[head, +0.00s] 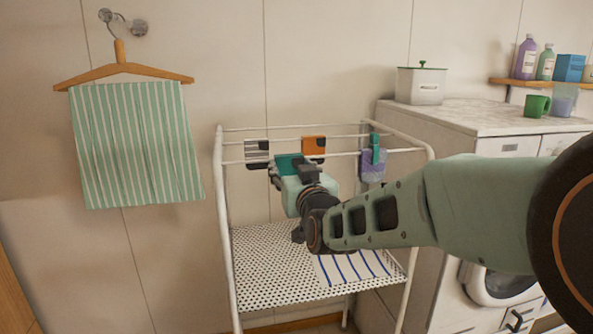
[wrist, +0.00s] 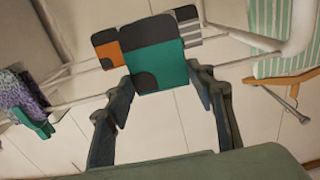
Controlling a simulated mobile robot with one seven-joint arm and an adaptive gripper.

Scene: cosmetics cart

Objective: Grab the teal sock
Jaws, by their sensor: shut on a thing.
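The teal sock (head: 287,162) with dark patches hangs at the drying rack's front rail, partly hidden behind my gripper (head: 296,172) in the head view. In the wrist view the teal sock (wrist: 165,72) is between my two fingertips, with its dark grey panel and corner showing. My gripper (wrist: 163,82) is shut on it from either side. The sock is still up at the level of the rails.
On the white rack (head: 222,215) hang a striped grey sock (head: 257,148), an orange sock (head: 313,145) and a purple cloth (head: 372,170) with a green clip (head: 375,143). A striped towel (head: 135,145) hangs left; a washing machine (head: 493,285) stands right.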

